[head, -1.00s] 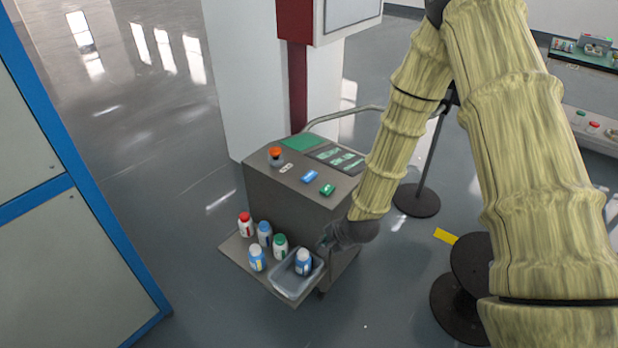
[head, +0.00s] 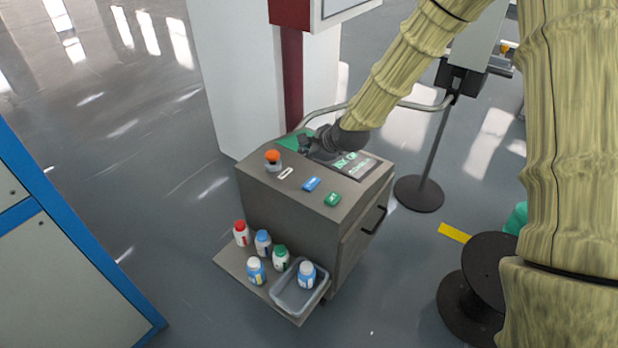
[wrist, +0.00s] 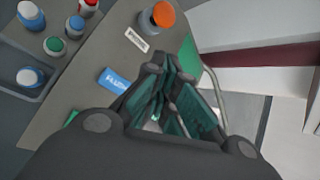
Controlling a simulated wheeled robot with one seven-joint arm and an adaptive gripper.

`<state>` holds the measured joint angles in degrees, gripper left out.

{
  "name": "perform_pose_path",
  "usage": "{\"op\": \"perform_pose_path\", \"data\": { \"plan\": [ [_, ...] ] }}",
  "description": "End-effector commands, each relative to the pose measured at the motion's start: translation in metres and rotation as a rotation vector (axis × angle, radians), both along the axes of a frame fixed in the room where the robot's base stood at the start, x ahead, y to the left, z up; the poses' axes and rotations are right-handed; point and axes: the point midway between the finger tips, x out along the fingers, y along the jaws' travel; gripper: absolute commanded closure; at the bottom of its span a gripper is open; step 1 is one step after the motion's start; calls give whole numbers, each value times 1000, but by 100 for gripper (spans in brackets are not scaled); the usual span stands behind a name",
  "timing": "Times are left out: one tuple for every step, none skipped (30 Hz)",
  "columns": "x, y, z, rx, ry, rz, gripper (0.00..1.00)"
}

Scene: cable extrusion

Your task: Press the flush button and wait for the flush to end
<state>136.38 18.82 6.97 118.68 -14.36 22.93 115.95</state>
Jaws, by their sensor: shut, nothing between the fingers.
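The blue flush button (head: 311,184), its lettering partly readable as "FLUSH" in the wrist view (wrist: 114,81), sits on the sloped top of the grey cart (head: 290,230). A green button (head: 332,199) is beside it. My gripper (head: 304,143) is shut and empty over the back of the cart top, behind and apart from the blue button. In the wrist view my fingers (wrist: 160,105) point past the right side of the blue button. My wrist and gripper hide part of the dark display panel with green text (head: 346,162).
An orange knob (head: 272,157) and a small white label (head: 285,173) are on the cart top. Several bottles stand on the front shelf, one in a clear tray (head: 290,300). A handrail (head: 420,106) curves behind. A pillar (head: 240,75) stands behind the cart.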

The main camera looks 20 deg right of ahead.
Motion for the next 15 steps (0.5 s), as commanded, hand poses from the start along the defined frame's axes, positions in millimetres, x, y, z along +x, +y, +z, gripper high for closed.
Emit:
{"op": "perform_pose_path", "data": {
  "plan": [
    [1,0,-1,0,1,1,100],
    [1,0,-1,0,1,0,100],
    [2,0,-2,0,2,1,100],
    [2,0,-2,0,2,1,100],
    [2,0,-3,-1,3,0,100],
    [2,0,-3,-1,3,0,100],
    [2,0,-4,-1,3,0,100],
    [2,0,-5,-1,3,0,100],
    [2,0,-6,-1,3,0,100],
    [2,0,-7,-2,2,1,100],
    [2,0,-8,-2,2,1,100],
    [2,0,-11,-1,3,0,100],
    [2,0,-13,-1,3,0,100],
    [2,0,-15,-1,3,1,100],
    [2,0,-19,-1,3,1,100]
  ]
}}
